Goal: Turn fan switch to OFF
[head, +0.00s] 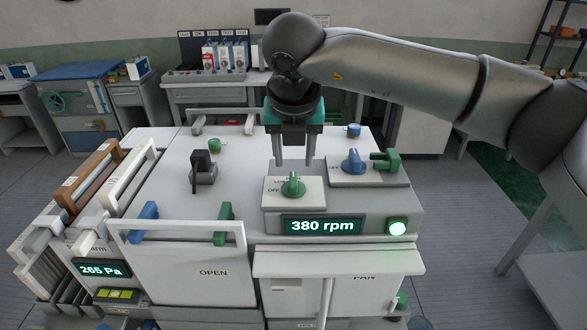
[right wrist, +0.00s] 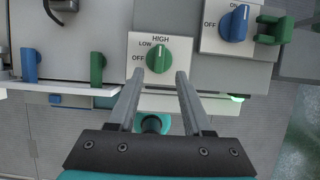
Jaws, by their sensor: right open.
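The fan switch is a green knob (head: 293,184) on a white plate marked OFF, LOW and HIGH. In the right wrist view the knob (right wrist: 158,60) has its grip upright in the picture, toward HIGH. The fan display (head: 322,226) reads 380 rpm. My right gripper (head: 294,163) points down with its fingers open and empty. In the head view its tips show just behind the knob; in the right wrist view the knob lies just beyond and between the fingertips (right wrist: 159,74). I cannot tell the exact height gap. My left gripper is not in view.
A blue knob (head: 353,162) and a green handle (head: 386,160) stand right of the switch. A lit green button (head: 397,228) is beside the display.

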